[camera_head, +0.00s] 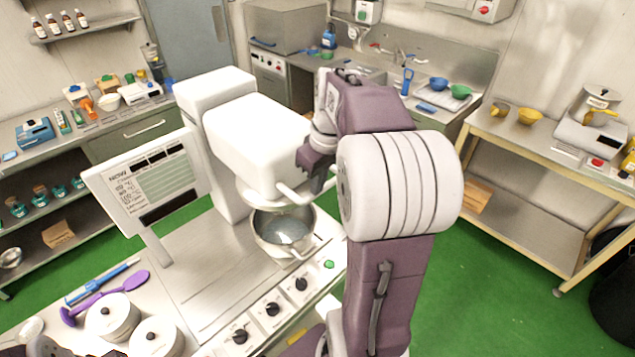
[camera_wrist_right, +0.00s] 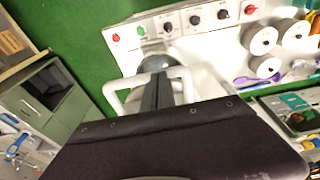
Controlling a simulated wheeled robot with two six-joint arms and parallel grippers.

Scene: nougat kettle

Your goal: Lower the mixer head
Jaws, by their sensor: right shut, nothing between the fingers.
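The white mixer head (camera_head: 265,145) juts from its column over the steel bowl (camera_head: 287,236). A gap shows between the head's underside and the bowl rim. A pale bar handle (camera_head: 290,193) sticks out at the head's front; in the right wrist view it is a white loop (camera_wrist_right: 112,98). My right gripper (camera_head: 308,186) is at this handle, partly hidden by my own wrist. In the wrist view its dark fingers (camera_wrist_right: 157,92) are together, overlapping the loop's opening; contact cannot be told. The bowl lies beyond them (camera_wrist_right: 176,74).
A display panel (camera_head: 150,185) stands left of the mixer. Knobs (camera_head: 271,308) and a green button (camera_head: 328,264) line the front edge. White tubs (camera_head: 112,318) and a purple spoon (camera_head: 105,297) lie at lower left. Green floor is open on the right.

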